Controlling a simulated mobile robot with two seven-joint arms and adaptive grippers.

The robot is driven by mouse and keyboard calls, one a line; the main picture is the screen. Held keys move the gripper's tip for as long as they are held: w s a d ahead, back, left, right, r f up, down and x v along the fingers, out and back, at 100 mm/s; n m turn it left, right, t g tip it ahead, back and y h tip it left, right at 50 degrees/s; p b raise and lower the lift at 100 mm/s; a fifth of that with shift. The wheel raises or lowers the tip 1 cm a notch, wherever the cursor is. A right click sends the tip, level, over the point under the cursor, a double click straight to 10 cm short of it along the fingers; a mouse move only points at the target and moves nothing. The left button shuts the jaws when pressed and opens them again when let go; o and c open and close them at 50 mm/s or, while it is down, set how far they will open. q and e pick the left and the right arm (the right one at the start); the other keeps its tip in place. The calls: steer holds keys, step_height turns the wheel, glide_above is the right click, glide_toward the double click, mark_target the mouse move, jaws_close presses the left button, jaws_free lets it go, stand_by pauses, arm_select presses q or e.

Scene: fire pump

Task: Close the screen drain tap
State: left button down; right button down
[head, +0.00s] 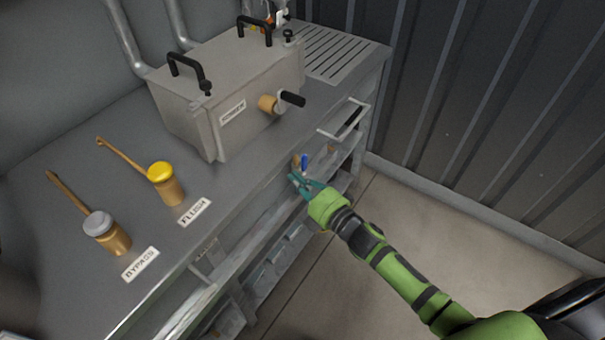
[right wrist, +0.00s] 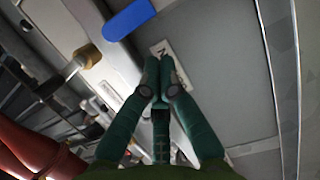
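A tap with a blue lever (head: 304,160) sits at the front edge of the bench, below the screen box. In the right wrist view the blue lever (right wrist: 130,18) lies at the top, and a brass fitting (right wrist: 88,56) shows to its left. My right gripper (head: 300,184) is just below and in front of the lever in the head view. In the right wrist view its green fingers (right wrist: 160,68) meet at the tips, with nothing between them. The fingers are apart from the lever in that view. My left gripper is not in view.
The metal screen box (head: 185,115) carries a brass tap with a black handle (head: 292,98). The flush tap (head: 163,174) and bypass tap (head: 100,226) stand left on the bench. The floor at right is clear.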

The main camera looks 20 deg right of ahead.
steer(key=shift+w+d, duration=0.55)
steer(key=shift+d, duration=0.2)
steer(key=shift+d+r+m+p, duration=0.1)
steer(key=shift+r+m+p, duration=0.05)
steer(key=shift+m+p, duration=0.3)
